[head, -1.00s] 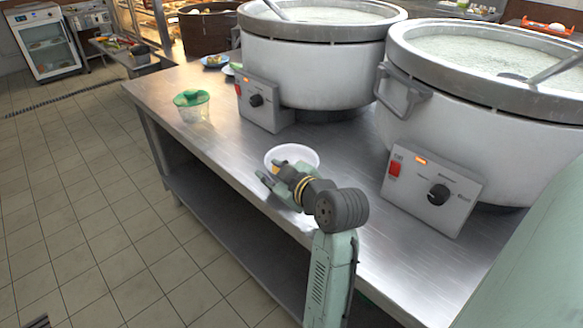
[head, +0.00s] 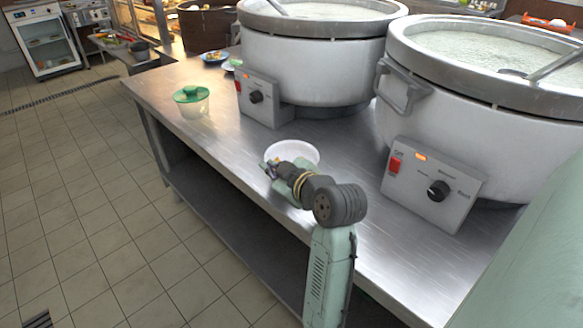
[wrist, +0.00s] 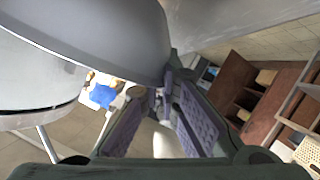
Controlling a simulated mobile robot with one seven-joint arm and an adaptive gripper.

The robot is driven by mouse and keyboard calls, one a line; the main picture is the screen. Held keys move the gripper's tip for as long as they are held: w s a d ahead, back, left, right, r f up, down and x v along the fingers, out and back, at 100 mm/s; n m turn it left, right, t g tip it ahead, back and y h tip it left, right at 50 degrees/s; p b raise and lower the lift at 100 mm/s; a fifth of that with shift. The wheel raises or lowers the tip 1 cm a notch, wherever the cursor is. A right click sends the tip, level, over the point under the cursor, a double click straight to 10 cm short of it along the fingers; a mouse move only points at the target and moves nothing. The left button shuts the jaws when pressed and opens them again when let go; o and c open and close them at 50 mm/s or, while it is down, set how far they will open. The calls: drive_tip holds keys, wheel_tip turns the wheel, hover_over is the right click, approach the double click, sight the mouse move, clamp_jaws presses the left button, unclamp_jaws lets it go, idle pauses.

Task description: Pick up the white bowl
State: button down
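The white bowl (head: 296,149) sits upright on the steel counter (head: 232,150), in front of the stockpots. My gripper (head: 273,168) is at the bowl's near left side and covers part of its rim. In the wrist view, the two finger pads of my gripper (wrist: 162,92) stand apart with a gap between them. A large grey curved surface (wrist: 100,35) lies close above the fingers; I cannot tell for sure that it is the bowl. Contact between fingers and bowl cannot be made out.
Two large white stockpots (head: 310,68) (head: 490,110) with control boxes stand behind the bowl. A clear tub with a green lid (head: 192,100) stands at the counter's left. The counter around the bowl is clear, and its front edge is near my arm.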

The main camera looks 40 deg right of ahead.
drive_tip(key=shift+r, duration=0.15)
drive_tip(key=shift+r, duration=0.65)
wheel_tip(320, 180, up, 2)
drive_tip(key=shift+r+b, duration=0.1)
drive_tip(key=shift+b, duration=0.45)
drive_tip(key=s+a+r+b, duration=0.1)
drive_tip(key=s+a, duration=0.3)
drive_tip(key=s, duration=1.1)
drive_tip(key=shift+s+b, duration=0.3)
drive_tip(key=shift+b, duration=0.55)
